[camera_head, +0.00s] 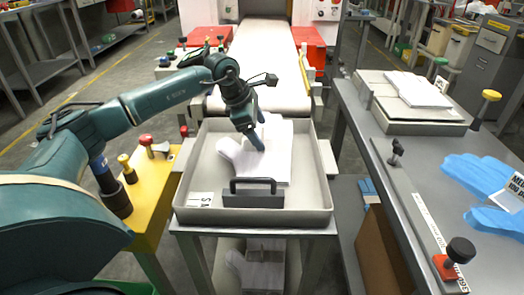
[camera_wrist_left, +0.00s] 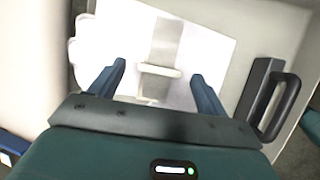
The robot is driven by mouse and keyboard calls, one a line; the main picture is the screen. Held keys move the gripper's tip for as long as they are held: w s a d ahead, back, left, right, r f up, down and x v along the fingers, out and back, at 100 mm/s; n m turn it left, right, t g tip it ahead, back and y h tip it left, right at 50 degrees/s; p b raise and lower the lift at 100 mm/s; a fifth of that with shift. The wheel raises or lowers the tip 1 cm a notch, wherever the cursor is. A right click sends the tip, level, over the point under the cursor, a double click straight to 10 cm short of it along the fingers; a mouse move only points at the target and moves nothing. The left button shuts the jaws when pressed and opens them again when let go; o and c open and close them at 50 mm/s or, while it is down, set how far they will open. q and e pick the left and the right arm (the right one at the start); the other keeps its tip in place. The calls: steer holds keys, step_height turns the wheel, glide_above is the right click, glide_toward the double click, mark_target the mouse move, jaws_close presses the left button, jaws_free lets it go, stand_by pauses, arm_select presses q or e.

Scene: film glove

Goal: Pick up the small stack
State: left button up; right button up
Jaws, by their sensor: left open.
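A white stack (camera_head: 280,160) of flat, glove-shaped sheets lies in a shallow grey tray (camera_head: 325,170) in the middle of the head view. My left gripper (camera_head: 257,140) is over the stack, pointing down, and hides part of it. In the left wrist view the gripper (camera_wrist_left: 158,78) is open, its two blue fingers apart over the white sheets (camera_wrist_left: 215,55), with nothing clearly held between them. I cannot tell whether the fingertips touch the stack. Another white stack (camera_head: 418,89) lies on a holder on the right bench. My right gripper is not in view.
A black handle block (camera_head: 253,192) stands at the tray's near side; it shows right of the fingers in the wrist view (camera_wrist_left: 272,100). A conveyor (camera_head: 268,65) runs behind the tray. Blue gloves (camera_head: 480,175) and a red-based knob (camera_head: 458,255) are on the right bench.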

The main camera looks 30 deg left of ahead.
mark_target(267, 158)
arm_select(q)
steer(key=x, duration=0.2)
steer(key=shift+w+f, duration=0.1)
steer(key=shift+f, duration=0.3)
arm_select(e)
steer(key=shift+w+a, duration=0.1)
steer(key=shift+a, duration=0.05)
arm_select(q)
steer(key=shift+c, duration=0.2)
